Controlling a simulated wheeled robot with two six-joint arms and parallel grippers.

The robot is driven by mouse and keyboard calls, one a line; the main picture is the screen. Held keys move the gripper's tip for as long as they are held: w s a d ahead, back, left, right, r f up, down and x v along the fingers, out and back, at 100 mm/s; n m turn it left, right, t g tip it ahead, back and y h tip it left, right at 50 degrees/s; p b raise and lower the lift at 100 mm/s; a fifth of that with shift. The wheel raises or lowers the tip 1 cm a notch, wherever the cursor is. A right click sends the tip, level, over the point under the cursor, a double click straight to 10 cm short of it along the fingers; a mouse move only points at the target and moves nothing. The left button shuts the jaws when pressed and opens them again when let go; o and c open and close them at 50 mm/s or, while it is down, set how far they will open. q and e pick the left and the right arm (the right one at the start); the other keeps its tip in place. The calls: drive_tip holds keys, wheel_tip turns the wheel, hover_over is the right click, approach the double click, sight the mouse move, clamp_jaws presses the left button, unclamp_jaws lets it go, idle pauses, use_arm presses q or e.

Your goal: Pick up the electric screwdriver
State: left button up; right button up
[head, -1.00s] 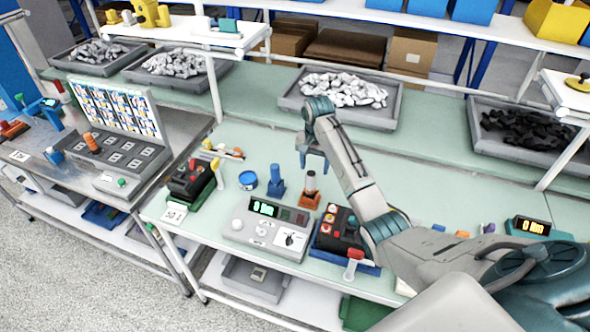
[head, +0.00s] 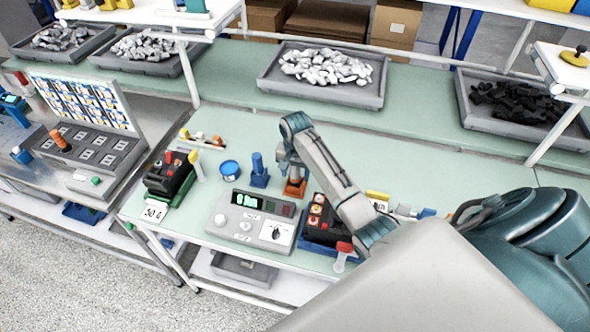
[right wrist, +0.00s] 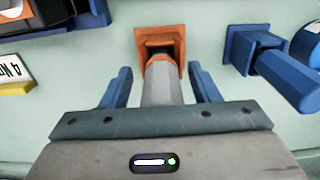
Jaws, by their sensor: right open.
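The electric screwdriver appears to be the grey, upright tool standing in an orange holder (head: 294,188) on the green bench top. In the right wrist view, its grey body (right wrist: 162,84) rises from the orange holder (right wrist: 160,40) toward the camera. My right gripper (head: 290,162) is over it, with open blue fingers (right wrist: 162,92) on either side of the grey body and visible gaps. In the head view the gripper hides most of the tool. My left gripper is in neither view.
A blue holder with a blue tool (head: 259,172) stands close left of the orange holder. A grey tester (head: 250,220) is in front, and a black box with orange buttons (head: 322,218) is at front right. A blue tub (head: 229,170) is further left. Bench behind is clear.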

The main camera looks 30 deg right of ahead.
drive_tip(key=shift+w+d+f, duration=0.25)
drive_tip(key=shift+w+f, duration=0.05)
drive_tip(key=shift+f, duration=0.2)
drive_tip(key=shift+s+a+r, duration=0.15)
drive_tip(key=shift+a+r, duration=0.05)
drive_tip(key=shift+a, duration=0.05)
drive_tip(key=shift+c, duration=1.1)
drive_tip(key=shift+s+a+r, duration=0.1)
drive_tip(key=c, duration=0.8)
drive_tip(key=shift+c, duration=0.3)
